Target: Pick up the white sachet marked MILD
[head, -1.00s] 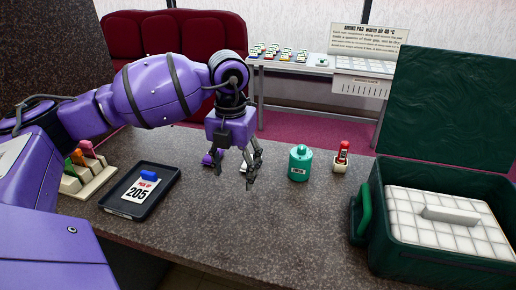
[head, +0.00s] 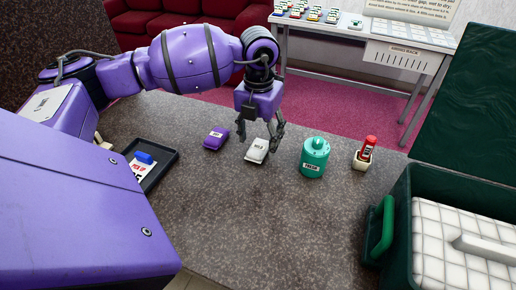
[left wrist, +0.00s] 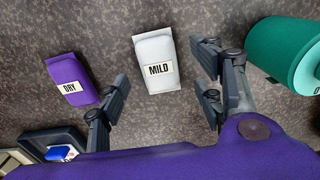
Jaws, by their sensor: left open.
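The white sachet (head: 257,151) marked MILD lies flat on the dark speckled counter. It also shows in the left wrist view (left wrist: 157,62), with its label readable. My left gripper (head: 259,135) is open and empty, pointing down over the counter at the sachet. In the left wrist view the fingers (left wrist: 163,102) stand apart, with the sachet lying ahead between their lines, apart from both. My right gripper is not in view.
A purple sachet (head: 215,139) marked DRY lies left of the white one. A green canister (head: 314,158) stands to the right, then a red-topped stamp (head: 366,152). A dark tray (head: 165,173) is at left, an open green case (head: 398,196) at right. The front counter is clear.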

